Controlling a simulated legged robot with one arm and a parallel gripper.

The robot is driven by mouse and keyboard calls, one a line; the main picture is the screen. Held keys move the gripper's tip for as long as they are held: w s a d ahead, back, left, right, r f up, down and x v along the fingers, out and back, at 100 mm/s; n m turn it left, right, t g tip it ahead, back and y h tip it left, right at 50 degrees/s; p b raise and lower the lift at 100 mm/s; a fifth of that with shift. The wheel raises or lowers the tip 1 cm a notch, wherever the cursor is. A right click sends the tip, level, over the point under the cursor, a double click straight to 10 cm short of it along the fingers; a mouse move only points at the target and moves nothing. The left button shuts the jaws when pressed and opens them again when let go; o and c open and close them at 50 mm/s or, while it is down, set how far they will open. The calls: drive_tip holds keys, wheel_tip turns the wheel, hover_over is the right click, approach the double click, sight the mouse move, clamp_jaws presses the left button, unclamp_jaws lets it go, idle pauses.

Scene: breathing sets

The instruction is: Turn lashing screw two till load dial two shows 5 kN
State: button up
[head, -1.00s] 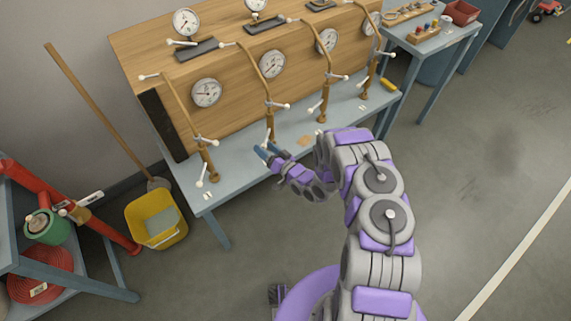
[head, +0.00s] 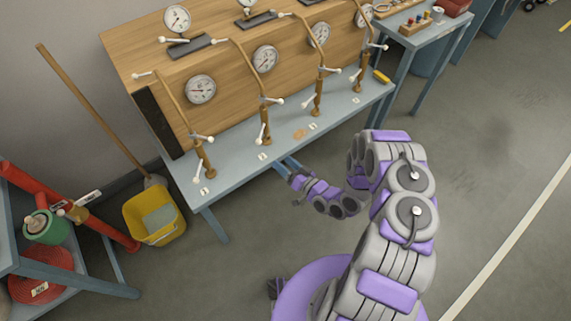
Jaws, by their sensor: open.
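Lashing screw two (head: 266,122) is the second brown rod from the left on the bench, by the label 2 (head: 262,156).
Screw one (head: 205,158) stands to the left, screw three (head: 318,95) to the right. A yellow bucket (head: 155,222) stands on the floor at left. The floor at right is clear.

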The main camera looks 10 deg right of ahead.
drive_tip(key=shift+c, duration=0.4)
drive_tip(key=shift+w+r, duration=0.15)
drive_tip(key=shift+c, duration=0.8)
drive_tip(key=w+r+g+y, duration=0.1)
drive_tip(key=w+r+m+g+y, duration=0.1)
drive_tip(key=r+y, duration=0.1)
drive_tip(key=w+d+r+m+g+y, duration=0.1)
drive_tip(key=g, duration=0.1)
drive_tip(key=shift+r, duration=0.15)
drive_tip(key=c, duration=0.7)
drive_tip(key=d+m+g, duration=0.1)
drive_tip(key=d, duration=0.1)
drive_tip(key=w+d+m+g, duration=0.1)
drive_tip(key=d+g, duration=0.1)
drive_tip(key=d+m+g, duration=0.1)
drive_tip(key=d, duration=0.1)
drive_tip(key=shift+w+d+f+g+h+p, duration=0.3)
drive_tip(key=shift+d+p, duration=0.05)
clamp_jaws()
drive_tip(key=b, duration=0.3)
approach(262, 130)
drive_tip(key=s+a+f, duration=0.1)
drive_tip(key=s+a, duration=0.2)
drive_tip(key=a, duration=0.3)
drive_tip(key=shift+a+f, duration=0.35)
